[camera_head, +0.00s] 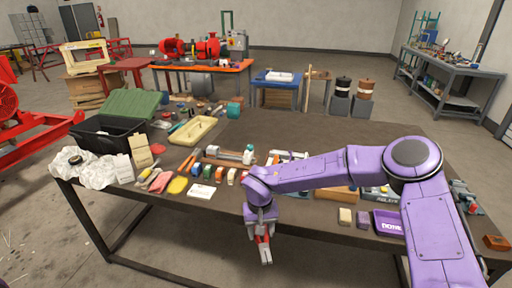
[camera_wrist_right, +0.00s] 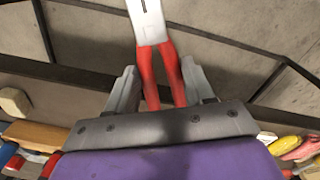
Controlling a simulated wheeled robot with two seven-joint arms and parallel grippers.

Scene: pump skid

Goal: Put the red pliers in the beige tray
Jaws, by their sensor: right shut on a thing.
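The red pliers (camera_head: 265,250) hang from my right gripper (camera_head: 261,236), which is shut on their red handles in front of the table's near edge. In the right wrist view the red handles of the pliers (camera_wrist_right: 172,72) pass between the two grey fingers of the gripper (camera_wrist_right: 158,88), with the grey head pointing away. The beige tray (camera_head: 179,139) lies on the table to the left of and behind the gripper. It holds a small item that is too small to make out. My left gripper is not in view.
On the dark table (camera_head: 290,130), a row of small blocks, a white card (camera_head: 201,191) and a yellow sponge (camera_head: 178,185) lie in front of the tray. A black bin (camera_head: 108,137) with a green lid stands left of it. The table's middle back is clear.

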